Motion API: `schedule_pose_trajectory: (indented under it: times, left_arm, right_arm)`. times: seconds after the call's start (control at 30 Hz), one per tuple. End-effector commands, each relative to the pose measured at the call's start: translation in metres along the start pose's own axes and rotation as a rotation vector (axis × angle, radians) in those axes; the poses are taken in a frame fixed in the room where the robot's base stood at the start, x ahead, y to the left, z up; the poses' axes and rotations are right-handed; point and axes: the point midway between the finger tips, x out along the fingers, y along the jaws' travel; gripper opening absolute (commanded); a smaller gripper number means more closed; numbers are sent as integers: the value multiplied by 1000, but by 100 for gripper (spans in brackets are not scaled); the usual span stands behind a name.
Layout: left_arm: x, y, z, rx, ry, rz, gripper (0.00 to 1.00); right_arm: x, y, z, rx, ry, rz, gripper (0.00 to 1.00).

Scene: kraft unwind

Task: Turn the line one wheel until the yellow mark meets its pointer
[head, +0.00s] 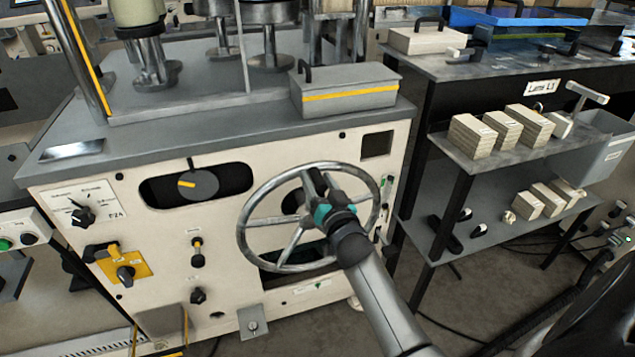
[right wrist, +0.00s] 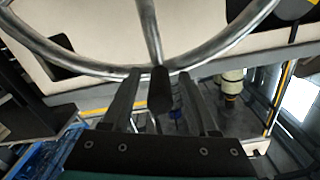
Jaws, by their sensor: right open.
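The handwheel (head: 246,222), a spoked metal ring, stands on the front of the cream machine. Left of it, a dark dial (head: 205,185) sits in a black slot. Its yellow mark (head: 186,184) is on the dial's left side, apart from the small pointer (head: 190,163) at the slot's top. My right gripper (head: 314,182) is at the wheel's upper part and hides some of it. In the right wrist view, my right gripper (right wrist: 160,77) is open. Its fingers are either side of a black handle (right wrist: 159,92) by the wheel rim (right wrist: 235,45); contact is unclear. My left gripper is out of view.
A grey box with a yellow stripe (head: 345,93) stands on the machine top. Knobs and a yellow switch plate (head: 126,264) sit left of the wheel. At right, a shelf (head: 480,150) carries several paper blocks. Some floor shows below it.

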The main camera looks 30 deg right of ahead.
Motion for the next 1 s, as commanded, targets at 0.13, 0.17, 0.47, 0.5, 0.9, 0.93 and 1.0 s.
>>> schedule_pose_trajectory:
  times: [0.13, 0.17, 0.47, 0.5, 0.9, 0.93, 1.0]
  left_arm:
    - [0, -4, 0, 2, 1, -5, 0]
    - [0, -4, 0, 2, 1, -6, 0]
    - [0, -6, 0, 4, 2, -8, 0]
    - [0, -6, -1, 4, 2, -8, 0]
    - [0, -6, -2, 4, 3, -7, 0]
    - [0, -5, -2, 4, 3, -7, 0]
    - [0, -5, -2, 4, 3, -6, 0]
  right_arm:
    - [2, 0, 0, 0, 0, 0, 60]
    - [2, 0, 0, 0, 0, 0, 60]
    - [2, 0, 0, 0, 0, -1, 41]
    - [2, 0, 0, 0, 0, -1, 36]
    - [2, 0, 0, 1, 0, -1, 0]
    - [2, 0, 0, 1, 0, -1, 0]
    - [2, 0, 0, 1, 0, -1, 0]
